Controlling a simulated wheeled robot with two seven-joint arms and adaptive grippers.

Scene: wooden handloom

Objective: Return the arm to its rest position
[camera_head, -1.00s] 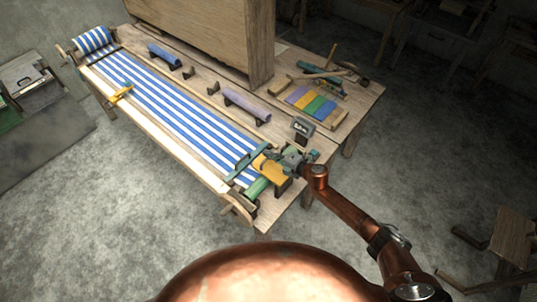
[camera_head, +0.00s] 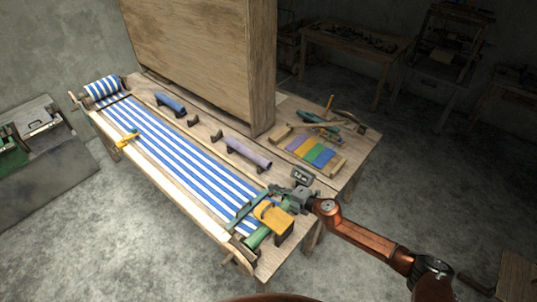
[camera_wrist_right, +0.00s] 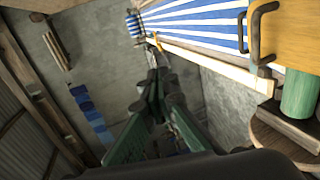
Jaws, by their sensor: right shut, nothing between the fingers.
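My right arm comes in from the lower right in the head view. Its right gripper (camera_head: 283,198) is over the near right end of the loom, by a yellow block (camera_head: 273,214). In the wrist view the right gripper (camera_wrist_right: 158,80) is shut and its fingers are together with nothing between them. The blue and white striped cloth (camera_head: 190,152) lies along the loom. A green roller (camera_head: 257,237) is at its near end and also shows in the wrist view (camera_wrist_right: 298,95). My left gripper is not in view.
A tall wooden panel (camera_head: 200,50) stands behind the loom. A lilac roll (camera_head: 248,152) and a blue roll (camera_head: 170,102) lie on the tabletop. A tray of coloured strips (camera_head: 311,151) is at the right. The floor (camera_head: 150,235) in front is clear.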

